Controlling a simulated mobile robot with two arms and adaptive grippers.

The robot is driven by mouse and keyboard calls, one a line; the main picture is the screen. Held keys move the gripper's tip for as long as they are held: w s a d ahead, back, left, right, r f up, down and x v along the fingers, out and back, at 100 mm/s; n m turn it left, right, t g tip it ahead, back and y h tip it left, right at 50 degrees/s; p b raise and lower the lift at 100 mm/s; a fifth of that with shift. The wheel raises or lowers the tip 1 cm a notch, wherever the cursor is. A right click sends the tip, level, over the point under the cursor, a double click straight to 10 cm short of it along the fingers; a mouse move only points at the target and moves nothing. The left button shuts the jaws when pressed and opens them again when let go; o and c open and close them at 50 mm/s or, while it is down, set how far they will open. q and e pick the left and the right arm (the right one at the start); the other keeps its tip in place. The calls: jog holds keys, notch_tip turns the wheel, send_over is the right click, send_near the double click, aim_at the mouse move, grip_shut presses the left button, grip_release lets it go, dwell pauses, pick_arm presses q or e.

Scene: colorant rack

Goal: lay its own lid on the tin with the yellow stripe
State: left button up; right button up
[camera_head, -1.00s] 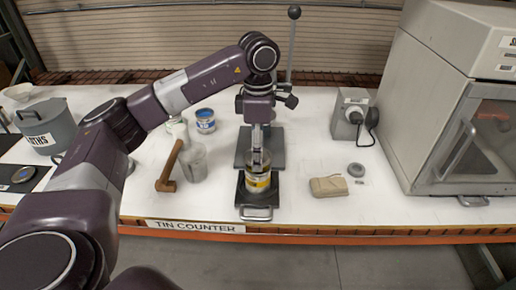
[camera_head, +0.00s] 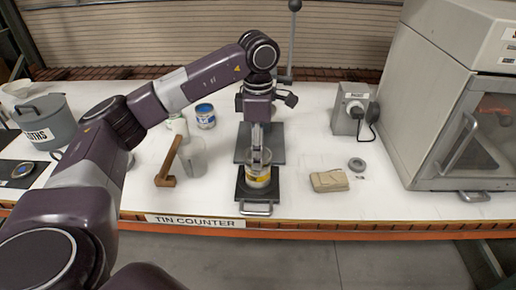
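The tin with the yellow stripe (camera_head: 258,181) stands upright on a small dark tray with a front handle (camera_head: 257,209), near the front of the counter. My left gripper (camera_head: 257,160) points straight down at the tin, its fingers at the tin's top. I cannot tell whether they are open or hold a lid, or whether they touch the tin. A round dark disc with a blue centre (camera_head: 22,170), perhaps a lid, lies on a black mat at the far left. My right gripper is not in view.
A brown mallet (camera_head: 167,163), a greyish cup (camera_head: 193,160) and a blue-banded tin (camera_head: 205,116) stand left of the tray. A tan pouch (camera_head: 329,181) and grey ring (camera_head: 357,164) lie to the right. A lever press stands behind; a grey cabinet (camera_head: 425,90) fills the right.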

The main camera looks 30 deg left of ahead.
pick_arm(q)
jog(key=shift+f, duration=0.4)
jog(key=o, duration=0.8)
jog(key=shift+o, duration=0.2)
jog(key=shift+r, duration=0.3)
notch_tip(320, 180, up, 12)
jog(key=shift+f, duration=0.25)
